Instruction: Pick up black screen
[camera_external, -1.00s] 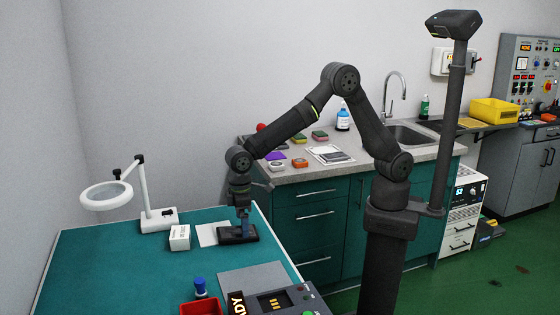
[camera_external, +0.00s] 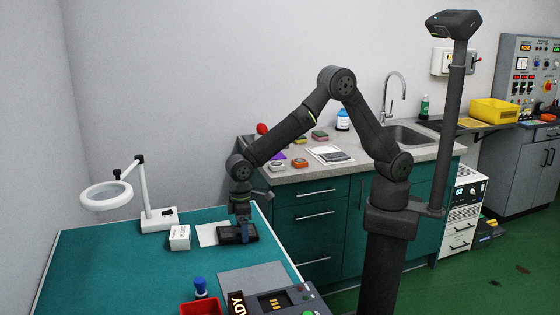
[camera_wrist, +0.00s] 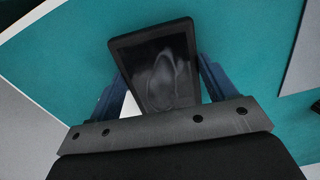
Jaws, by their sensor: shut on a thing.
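The black screen (camera_wrist: 158,70) is a flat dark panel with a black frame. In the wrist view it sits between the two blue fingers of my gripper (camera_wrist: 160,88), which are shut on its sides. In the external view the black screen (camera_external: 238,234) is low over the teal table (camera_external: 110,265), under my gripper (camera_external: 243,229). I cannot tell whether it touches the table. The lower end of the screen is hidden by the gripper body in the wrist view.
A white sheet (camera_external: 207,234) lies beside the screen. A small white box (camera_external: 180,238) and a magnifier lamp (camera_external: 158,215) stand to the left. A grey plate (camera_external: 252,277), a red bin (camera_external: 200,308) and a blue-topped item (camera_external: 200,288) are at the front.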

